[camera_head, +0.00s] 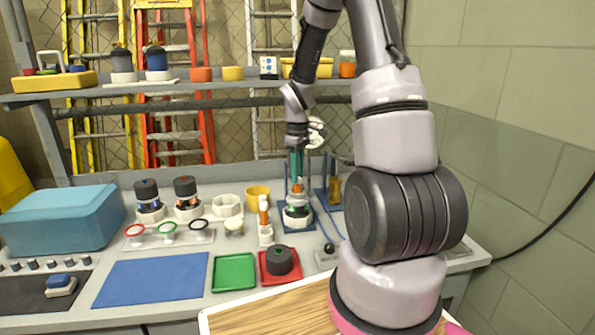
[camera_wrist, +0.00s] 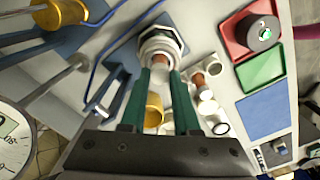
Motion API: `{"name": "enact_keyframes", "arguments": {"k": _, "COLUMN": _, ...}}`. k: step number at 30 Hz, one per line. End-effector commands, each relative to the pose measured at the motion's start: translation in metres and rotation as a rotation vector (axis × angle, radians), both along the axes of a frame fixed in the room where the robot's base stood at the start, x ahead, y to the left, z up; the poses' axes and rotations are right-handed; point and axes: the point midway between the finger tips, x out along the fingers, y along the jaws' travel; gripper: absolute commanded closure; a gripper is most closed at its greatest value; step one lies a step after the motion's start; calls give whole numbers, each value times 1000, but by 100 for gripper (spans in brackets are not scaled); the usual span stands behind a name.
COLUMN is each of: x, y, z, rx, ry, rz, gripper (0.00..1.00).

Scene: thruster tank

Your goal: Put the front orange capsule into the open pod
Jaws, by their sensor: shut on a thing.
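The fingers are shut on an orange capsule (camera_head: 297,188), which is upright at the pod's mouth. In the wrist view the capsule (camera_wrist: 160,62) shows between the fingertips (camera_wrist: 160,76), with the white pod rim (camera_wrist: 160,37) around it. How deep the capsule sits is hard to tell. A white rack (camera_head: 265,238) to the left of the pod holds orange and white parts; they also show in the wrist view (camera_wrist: 213,68).
Thin blue posts stand close behind and right of the pod. A yellow cup (camera_head: 257,192) and a white hexagonal ring (camera_head: 228,205) are left of it. A red tray (camera_head: 293,275) with a dark round part, a green tray (camera_head: 233,272) and a blue mat (camera_head: 150,279) lie in front.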

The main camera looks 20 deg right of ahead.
Motion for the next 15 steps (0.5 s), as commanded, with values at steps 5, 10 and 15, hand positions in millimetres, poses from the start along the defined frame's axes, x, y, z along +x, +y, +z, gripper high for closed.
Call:
{"name": "enact_keyframes", "arguments": {"k": 5, "x": 0, "y": 0, "z": -6, "rx": 0, "ry": 0, "rz": 0, "gripper": 92}}
{"name": "enact_keyframes", "arguments": {"k": 10, "x": 0, "y": 0, "z": -9, "rx": 0, "ry": 0, "rz": -1, "gripper": 92}}
{"name": "enact_keyframes", "arguments": {"k": 15, "x": 0, "y": 0, "z": -9, "rx": 0, "ry": 0, "rz": 0, "gripper": 92}}
